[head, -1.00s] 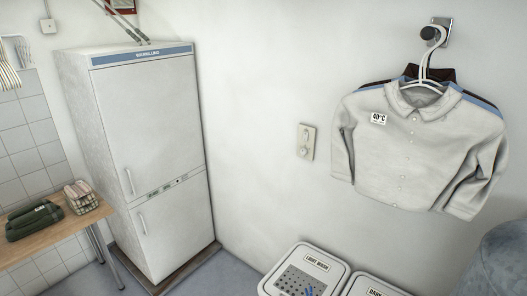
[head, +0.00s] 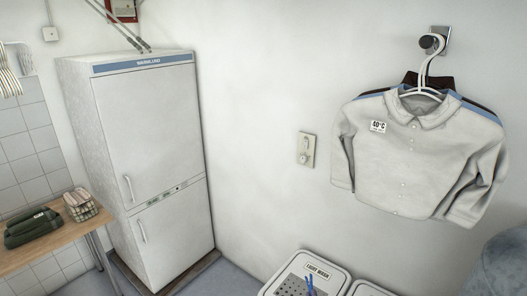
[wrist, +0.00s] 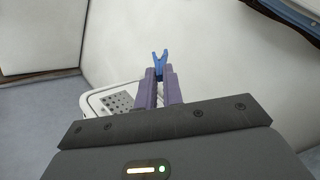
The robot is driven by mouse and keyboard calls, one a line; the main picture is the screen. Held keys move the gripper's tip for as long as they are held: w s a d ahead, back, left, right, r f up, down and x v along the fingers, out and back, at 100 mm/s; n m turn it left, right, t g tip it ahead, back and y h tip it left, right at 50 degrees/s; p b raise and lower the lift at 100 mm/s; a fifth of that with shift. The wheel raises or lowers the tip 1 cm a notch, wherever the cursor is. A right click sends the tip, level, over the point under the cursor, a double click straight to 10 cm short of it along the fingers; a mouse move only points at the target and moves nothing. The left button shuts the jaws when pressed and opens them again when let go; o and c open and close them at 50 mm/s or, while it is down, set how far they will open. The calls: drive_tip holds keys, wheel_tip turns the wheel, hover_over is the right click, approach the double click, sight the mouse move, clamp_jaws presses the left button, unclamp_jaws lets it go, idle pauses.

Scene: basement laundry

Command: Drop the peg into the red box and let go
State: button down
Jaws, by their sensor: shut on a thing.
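My gripper (wrist: 160,77) is shut on a blue peg (wrist: 160,62) in the wrist view. The peg stands out past the purple fingertips with its two prongs spread apart. In the head view the peg (head: 310,286) shows at the bottom edge, in front of the light wash hamper's lid; my fingers are hardly visible there. A red-edged box (head: 122,9) is on the wall above the fridge, cut off by the top of the head view. I cannot tell whether it is the task's red box; no other red box shows.
The light wash hamper (head: 280,288) stands by the wall, with a second hamper (head: 368,290) to its right. A tall white fridge (head: 150,130) is at left, beside a wooden table (head: 50,248) with folded cloth. A shirt (head: 415,155) hangs at right.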

drive_tip(key=w+d+f+b, duration=0.6)
drive_tip(key=d+f+b, duration=0.2)
drive_tip(key=f+b, duration=0.15)
drive_tip(key=w+d+r+b, duration=0.2)
drive_tip(key=w+d+b, duration=0.1)
drive_tip(key=d, duration=0.3)
drive_tip(key=w+d+r+m+h+b, duration=0.1)
drive_tip(key=w+d+r+b, duration=0.1)
drive_tip(key=w+d+b, duration=0.2)
drive_tip(key=d+b, duration=0.2)
drive_tip(key=shift+w+d+r+h, duration=0.25)
drive_tip(key=shift+d+r+h, duration=0.05)
drive_tip(key=shift+d+r, duration=0.1)
drive_tip(key=shift+a, duration=0.1)
